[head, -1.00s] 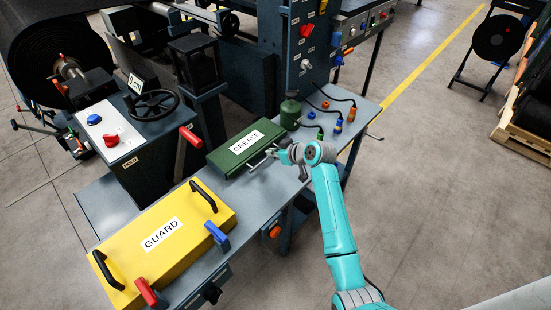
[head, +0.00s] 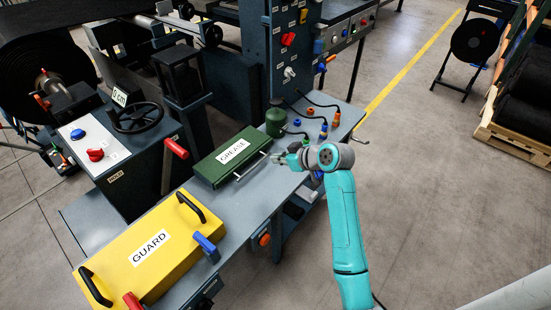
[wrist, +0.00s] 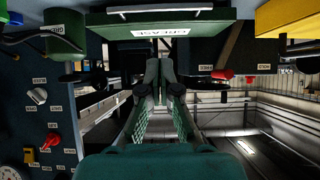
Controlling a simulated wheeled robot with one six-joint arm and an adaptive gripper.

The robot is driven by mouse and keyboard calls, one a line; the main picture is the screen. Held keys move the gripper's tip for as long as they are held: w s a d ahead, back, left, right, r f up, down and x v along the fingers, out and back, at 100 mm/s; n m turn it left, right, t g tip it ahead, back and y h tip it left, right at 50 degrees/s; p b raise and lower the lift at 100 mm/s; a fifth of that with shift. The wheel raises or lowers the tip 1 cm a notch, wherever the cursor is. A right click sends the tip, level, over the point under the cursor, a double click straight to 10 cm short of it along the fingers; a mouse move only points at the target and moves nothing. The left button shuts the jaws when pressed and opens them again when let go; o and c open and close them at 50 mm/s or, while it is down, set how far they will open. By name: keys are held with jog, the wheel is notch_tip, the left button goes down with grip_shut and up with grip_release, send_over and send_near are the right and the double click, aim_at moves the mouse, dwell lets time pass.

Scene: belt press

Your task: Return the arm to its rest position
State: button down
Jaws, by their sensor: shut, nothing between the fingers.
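My arm (head: 345,225) reaches up from the lower right of the head view, over the near edge of the workbench. My gripper (head: 278,158) is beside the right end of the green box marked GREASE (head: 215,172). In the wrist view my gripper (wrist: 160,75) points forward with its fingers together and nothing between them. The green box (wrist: 200,29) shows upside down at the top of the wrist view, apart from the fingers. In the head view I cannot tell the exact gap between fingertips and box handle.
A yellow GUARD cover (head: 130,265) lies on the bench at lower left. A green canister (head: 276,121) and several cables with coloured plugs (head: 323,131) stand behind my gripper. The control panel (head: 290,20) rises beyond. Open floor (head: 430,220) lies to the right.

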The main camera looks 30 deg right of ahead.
dwell(0.4)
jog(key=s+a+f+m+t+h, duration=0.1)
jog(key=s+a+f, duration=0.35)
jog(key=s, duration=0.35)
jog(key=s+a+f+m+h, duration=0.1)
jog(key=s+a+f+m, duration=0.15)
jog(key=s+f, duration=0.4)
jog(key=s+a+f+m+t+h, duration=0.1)
jog(key=s+a+f+h, duration=0.2)
jog(key=s, duration=0.6)
jog(key=s+a+r, duration=0.2)
jog(key=s+r, duration=0.2)
jog(key=s, duration=0.4)
jog(key=s+a+r+t+y, duration=0.1)
jog(key=s+r, duration=0.4)
jog(key=s, duration=0.3)
jog(key=s+a+r+t, duration=0.1)
jog(key=s+a+r, duration=0.1)
jog(key=s+r, duration=0.3)
jog(key=s+n, duration=0.1)
jog(key=s, duration=0.3)
jog(key=shift+a+r+y, duration=0.25)
jog(key=shift+a+y, duration=0.05)
jog(key=shift+a, duration=0.05)
